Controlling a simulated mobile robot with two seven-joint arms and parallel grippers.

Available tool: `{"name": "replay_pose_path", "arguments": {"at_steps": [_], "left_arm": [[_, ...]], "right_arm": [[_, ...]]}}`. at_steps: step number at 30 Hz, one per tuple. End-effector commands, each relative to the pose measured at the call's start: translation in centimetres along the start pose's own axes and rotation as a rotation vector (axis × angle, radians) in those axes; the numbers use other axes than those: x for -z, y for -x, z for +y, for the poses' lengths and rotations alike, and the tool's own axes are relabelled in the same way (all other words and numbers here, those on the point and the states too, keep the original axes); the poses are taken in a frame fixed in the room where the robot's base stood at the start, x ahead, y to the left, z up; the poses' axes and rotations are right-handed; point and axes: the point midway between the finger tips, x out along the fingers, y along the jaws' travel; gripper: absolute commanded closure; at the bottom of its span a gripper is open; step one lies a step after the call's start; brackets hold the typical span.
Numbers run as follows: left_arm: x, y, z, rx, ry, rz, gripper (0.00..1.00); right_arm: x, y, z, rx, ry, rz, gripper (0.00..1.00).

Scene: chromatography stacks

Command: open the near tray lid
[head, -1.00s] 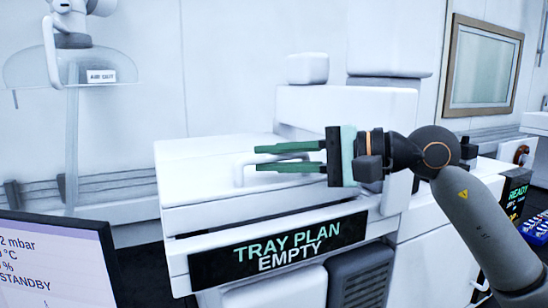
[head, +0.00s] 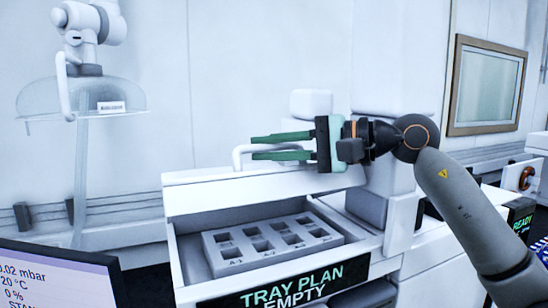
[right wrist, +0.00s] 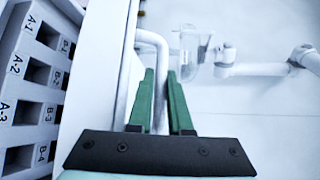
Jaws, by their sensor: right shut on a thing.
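The near tray's white lid (head: 262,196) is raised and tilted up, with a gap under its front edge. Its white bar handle (head: 237,156) stands at the raised front. My right gripper (head: 256,147) is shut on this handle, with its green fingers pointing left. In the right wrist view, the handle (right wrist: 152,38) bends down between the fingers (right wrist: 162,85). Under the lid, a grey rack (head: 228,267) with several square wells shows in the open tray. The black sign (head: 287,287) on the front reads "TRAY PLAN EMPTY". My left gripper is not in view.
A monitor (head: 50,280) stands at the lower left. A clear dome (head: 45,98) with a label hangs at the upper left, beside a white arm. White instrument blocks (head: 390,140) stand behind and right of the lid. The wall carries a framed window (head: 487,85).

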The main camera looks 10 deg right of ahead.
Motion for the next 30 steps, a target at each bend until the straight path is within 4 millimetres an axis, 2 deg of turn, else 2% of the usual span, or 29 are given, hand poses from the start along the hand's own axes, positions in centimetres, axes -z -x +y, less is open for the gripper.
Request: {"name": "replay_pose_path", "arguments": {"at_steps": [1,9,24,25,27,30], "left_arm": [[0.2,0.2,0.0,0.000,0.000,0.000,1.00],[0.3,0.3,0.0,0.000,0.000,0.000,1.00],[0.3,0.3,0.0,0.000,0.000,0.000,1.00],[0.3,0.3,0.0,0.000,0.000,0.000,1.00],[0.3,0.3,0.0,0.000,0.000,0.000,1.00],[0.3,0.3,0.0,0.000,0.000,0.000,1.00]], "right_arm": [[0.1,-0.2,-0.7,0.003,0.001,0.000,1.00],[0.8,-0.9,-1.9,0.002,0.001,0.000,1.00],[1.0,-1.0,-2.1,0.002,0.001,0.001,1.00],[1.0,-1.0,-2.1,0.002,0.001,0.001,0.79],[1.0,-1.0,-2.1,0.002,0.001,0.001,0.72],[1.0,-1.0,-2.1,0.002,0.001,0.001,0.70]]}}
